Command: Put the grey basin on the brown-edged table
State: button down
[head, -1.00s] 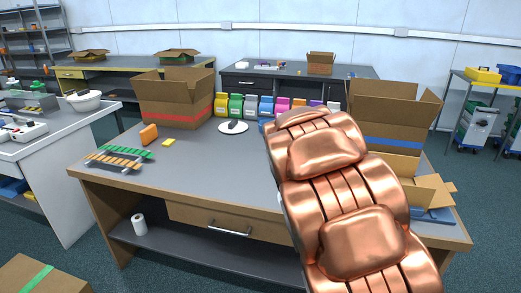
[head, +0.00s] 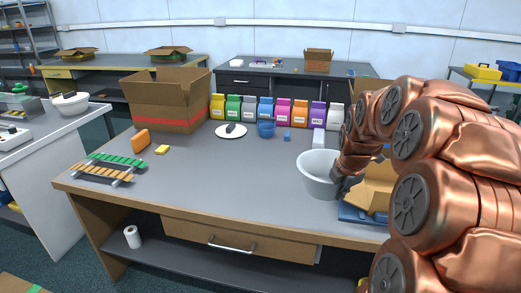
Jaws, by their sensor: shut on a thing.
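The grey basin (head: 315,172) is at the right part of the brown-edged table (head: 215,185), upright and open at the top. My gripper (head: 338,178) is at the basin's right side, shut on its rim, and my copper arm reaches in from the right. The fingers are small and mostly hidden by my arm. The basin's bottom appears at or just above the grey tabletop; I cannot tell whether it touches.
On the table are a xylophone (head: 108,168), a cardboard box (head: 168,103), a white plate (head: 231,130), a blue bowl (head: 266,129) and several coloured bags (head: 265,107). An opened carton (head: 377,187) is close right of the basin. The table's front middle is clear.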

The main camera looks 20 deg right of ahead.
aim_at(275, 152)
jog(key=u, duration=0.05)
jog(key=i, duration=1.15)
